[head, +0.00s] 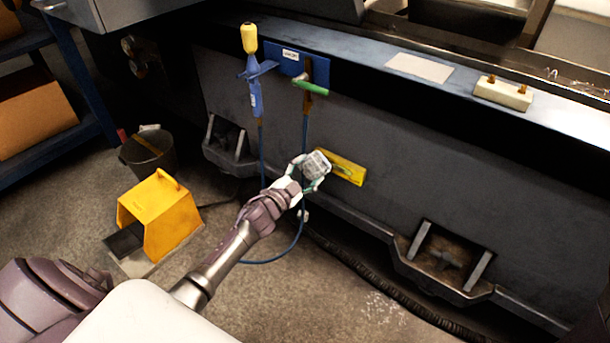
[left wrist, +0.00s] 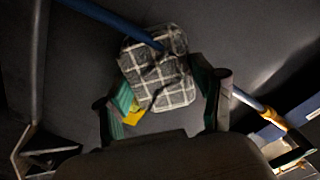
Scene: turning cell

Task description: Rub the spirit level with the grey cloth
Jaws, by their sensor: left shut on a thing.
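The grey cloth (head: 317,163) is a crumpled grey check piece held in my left gripper (head: 305,177). In the left wrist view the cloth (left wrist: 158,75) shows white lines and bunches between the two fingers of the gripper (left wrist: 165,100). A yellow end of the level (left wrist: 133,115) shows below the cloth in the left wrist view. My right gripper is not in view.
A blue tool with a yellow tip (head: 250,65) and a green-handled tool (head: 311,87) hang above, with blue hoses dropping near my left arm. A white block (head: 503,93) and a pale sheet (head: 419,68) lie on the ledge. A yellow pedal guard (head: 160,212) and a bucket (head: 149,153) stand on the floor.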

